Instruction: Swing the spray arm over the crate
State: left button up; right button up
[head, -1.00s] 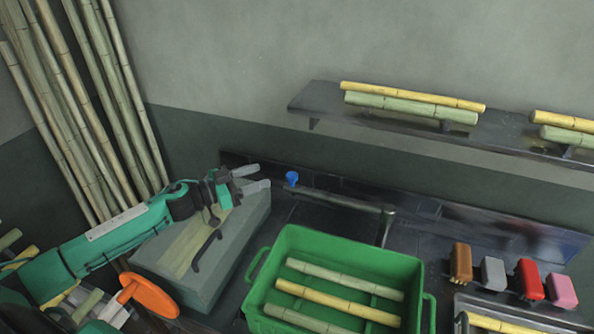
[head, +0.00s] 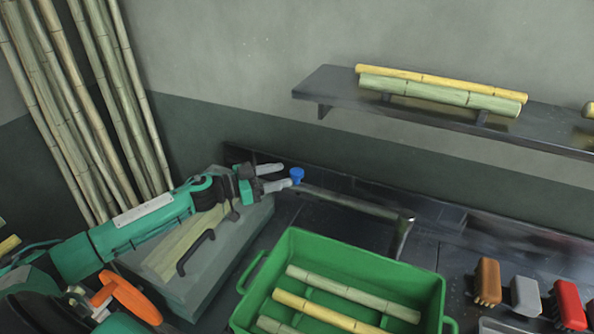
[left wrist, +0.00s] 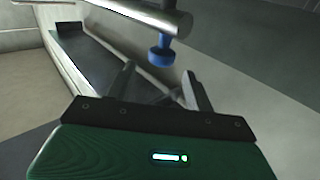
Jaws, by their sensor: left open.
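The spray arm (head: 352,203) is a grey metal tube on an upright post behind the crate. Its free end points left and carries a blue nozzle (head: 297,175). The green crate (head: 345,252) stands in front of it with several cane pieces inside. My left gripper (head: 276,175) is open just left of the nozzle, with its fingers pointing right. In the left wrist view the blue nozzle (left wrist: 161,55) hangs from the tube end (left wrist: 150,14), just beyond the open fingers (left wrist: 158,85). I cannot tell whether a finger touches it.
A grey-green block with a dark handle (head: 195,252) lies under my left arm. Brushes in brown (head: 487,280), grey, red stand right of the crate. A wall shelf (head: 325,88) holds canes. Tall canes (head: 75,100) lean at the left.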

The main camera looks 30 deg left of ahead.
aim_at(296, 171)
pick_arm(q)
jog(key=p+x, duration=0.1)
jog(key=x, duration=0.4)
jog(key=shift+w, duration=0.15)
jog(key=shift+w+d+f, duration=0.1)
jog(key=shift+w+d, duration=0.1)
jog(key=shift+d, duration=0.05)
grip_shut()
jog(key=shift+p, duration=0.35)
